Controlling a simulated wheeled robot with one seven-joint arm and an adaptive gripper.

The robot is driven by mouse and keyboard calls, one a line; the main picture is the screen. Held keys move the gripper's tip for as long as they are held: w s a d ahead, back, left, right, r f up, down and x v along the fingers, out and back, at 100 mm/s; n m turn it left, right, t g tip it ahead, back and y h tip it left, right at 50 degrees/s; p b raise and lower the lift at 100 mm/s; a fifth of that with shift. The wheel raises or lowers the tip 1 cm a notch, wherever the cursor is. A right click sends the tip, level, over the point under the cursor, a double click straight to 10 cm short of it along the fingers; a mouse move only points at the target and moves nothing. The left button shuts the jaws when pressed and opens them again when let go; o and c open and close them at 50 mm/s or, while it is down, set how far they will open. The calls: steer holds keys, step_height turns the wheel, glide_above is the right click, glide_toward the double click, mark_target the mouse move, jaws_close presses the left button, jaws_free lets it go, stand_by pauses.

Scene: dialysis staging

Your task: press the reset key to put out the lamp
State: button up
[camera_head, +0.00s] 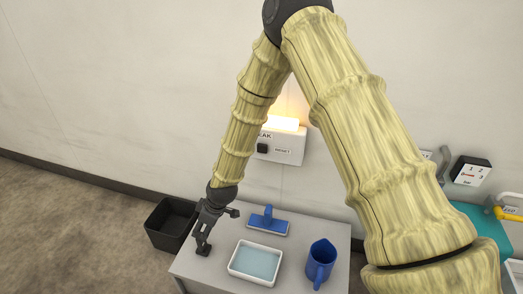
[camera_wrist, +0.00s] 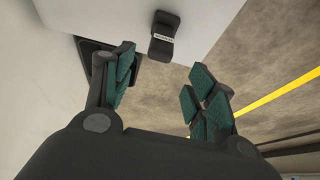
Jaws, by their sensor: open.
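A white wall box (camera_head: 292,152) carries a glowing, lit lamp (camera_head: 284,124) on its top. Its front has a label ending in "EAK", partly hidden by my arm, and a "RESET" label. A small dark square key (camera_head: 262,148) sits left of the "RESET" label, close to my arm's outline. My gripper (camera_head: 208,222) is low over the left part of the table, below and left of the box, and away from the key. In the wrist view my gripper (camera_wrist: 162,72) is open, with nothing between its fingers. The key and lamp do not show in the wrist view.
The grey table (camera_head: 215,272) holds a blue-handled tool (camera_head: 268,221), a white tray (camera_head: 233,268) of bluish liquid and a blue jug (camera_head: 320,262). A black labelled object (camera_wrist: 163,37) lies near the table edge. A black bin (camera_head: 170,222) stands left. A numbered panel (camera_head: 471,171) is right.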

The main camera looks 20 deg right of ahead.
jaws_close()
stand_by(1.4)
